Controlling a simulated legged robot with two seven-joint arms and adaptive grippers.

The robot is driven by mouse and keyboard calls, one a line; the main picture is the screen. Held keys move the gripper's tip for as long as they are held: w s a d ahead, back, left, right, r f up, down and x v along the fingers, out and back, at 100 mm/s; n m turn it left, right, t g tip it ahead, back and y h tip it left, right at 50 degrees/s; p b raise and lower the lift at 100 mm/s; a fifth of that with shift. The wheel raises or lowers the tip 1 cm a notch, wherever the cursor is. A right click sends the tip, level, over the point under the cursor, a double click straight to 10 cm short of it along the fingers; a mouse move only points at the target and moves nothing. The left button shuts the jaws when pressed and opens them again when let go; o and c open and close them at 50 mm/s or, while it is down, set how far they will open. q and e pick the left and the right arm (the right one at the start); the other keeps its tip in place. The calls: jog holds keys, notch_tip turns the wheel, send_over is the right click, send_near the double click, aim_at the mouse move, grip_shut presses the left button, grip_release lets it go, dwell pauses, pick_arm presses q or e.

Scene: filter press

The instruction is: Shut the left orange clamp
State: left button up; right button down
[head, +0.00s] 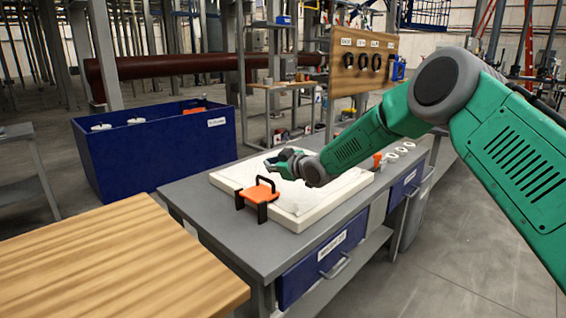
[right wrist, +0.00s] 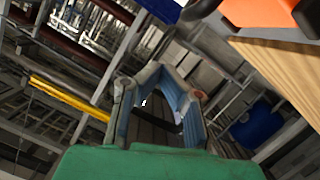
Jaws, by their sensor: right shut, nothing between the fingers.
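The left orange clamp (head: 258,192) stands at the near left edge of the white filter frame (head: 302,218). Part of the orange clamp (right wrist: 262,12) shows large at that view's top right corner, beside the fingers. My left gripper is in neither view.
The grey workbench (head: 190,205) carries the frame. A second orange clamp (head: 377,159) and white round pieces (head: 398,149) are at its far right. A wooden table (head: 120,255) is at near left, a blue bin (head: 155,150) behind. My right arm crosses above the bench.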

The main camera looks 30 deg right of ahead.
jog(key=v, duration=0.7)
jog(key=shift+s, duration=0.2)
jog(key=shift+d, duration=0.25)
jog(key=shift+a+f, duration=0.1)
